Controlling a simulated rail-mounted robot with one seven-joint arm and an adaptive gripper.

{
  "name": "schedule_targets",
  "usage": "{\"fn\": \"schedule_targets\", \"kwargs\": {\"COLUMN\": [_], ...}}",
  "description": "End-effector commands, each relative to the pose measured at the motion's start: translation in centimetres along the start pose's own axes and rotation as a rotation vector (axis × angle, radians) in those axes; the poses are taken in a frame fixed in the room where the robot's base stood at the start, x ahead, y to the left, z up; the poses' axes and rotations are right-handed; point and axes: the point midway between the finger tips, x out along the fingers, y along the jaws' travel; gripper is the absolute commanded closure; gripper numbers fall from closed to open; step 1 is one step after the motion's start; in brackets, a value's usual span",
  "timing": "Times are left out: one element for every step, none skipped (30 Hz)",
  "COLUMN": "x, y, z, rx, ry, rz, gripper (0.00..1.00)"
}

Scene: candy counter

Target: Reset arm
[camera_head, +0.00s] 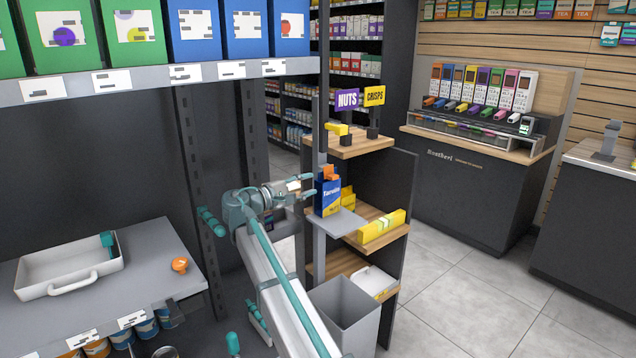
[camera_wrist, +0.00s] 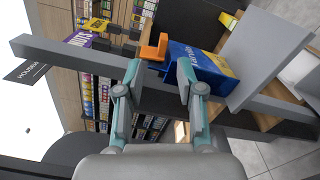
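My gripper (camera_wrist: 157,72) is open, with a clear gap between its two fingers and nothing held between them. In the head view my gripper (camera_head: 308,187) points right, just left of a blue packet (camera_head: 328,200) with yellow at its base. The packet stands upright on a grey plate (camera_head: 345,222), with an orange piece (camera_head: 327,172) at its top. In the wrist view the orange piece (camera_wrist: 153,47) shows beyond the fingertips, and the right finger hides part of the blue packet (camera_wrist: 205,65). I cannot tell whether that finger touches it.
A grey post (camera_wrist: 75,55) crosses close beyond the fingers. A wooden shelf stand (camera_head: 375,215) with a yellow box (camera_head: 381,226) is right of the packet. A grey bin (camera_head: 345,305) stands below. A white tray (camera_head: 70,268) and an orange item (camera_head: 180,264) lie on the left shelf.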

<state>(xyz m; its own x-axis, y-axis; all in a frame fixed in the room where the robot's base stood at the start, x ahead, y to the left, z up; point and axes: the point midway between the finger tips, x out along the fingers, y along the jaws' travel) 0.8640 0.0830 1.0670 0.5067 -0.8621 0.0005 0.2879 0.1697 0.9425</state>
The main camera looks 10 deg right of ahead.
Motion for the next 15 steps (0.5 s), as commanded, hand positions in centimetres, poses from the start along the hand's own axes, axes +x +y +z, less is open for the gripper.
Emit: {"fn": "schedule_targets", "kwargs": {"x": [-0.48, -0.68, -0.9, -1.03, -1.13, -1.21, -1.25, -1.27, -1.27, -1.26, -1.25, -1.24, -1.24, -1.23, -1.23], "y": [-0.01, -0.01, -0.01, -0.01, -0.01, 0.0, 0.0, 0.0, 0.0, 0.0, 0.0, 0.0, 0.0, 0.0, 0.06], "z": [0.04, 0.05, 0.05, 0.05, 0.04, 0.03, 0.03, 0.03, 0.02, 0.03, 0.03, 0.03, 0.02, 0.02, 0.05], "rx": [0.0, 0.0, 0.0, 0.0, 0.0, 0.0, 0.0, 0.0, 0.0, 0.0, 0.0, 0.0, 0.0, 0.0, 0.0], "ry": [0.0, -0.001, -0.001, -0.001, -0.001, -0.001, -0.001, -0.001, -0.001, -0.001, -0.001, -0.001, -0.001, -0.001, -0.001], "rz": [0.0, 0.0, 0.0, 0.0, 0.0, 0.0, 0.0, 0.0, 0.0, 0.0, 0.0, 0.0, -0.001, 0.0, -0.001], "gripper": [0.62, 0.62, 0.62, 0.62, 0.62, 0.62, 0.62, 0.62, 0.62, 0.62, 0.62, 0.62, 0.62, 0.62, 0.62]}}
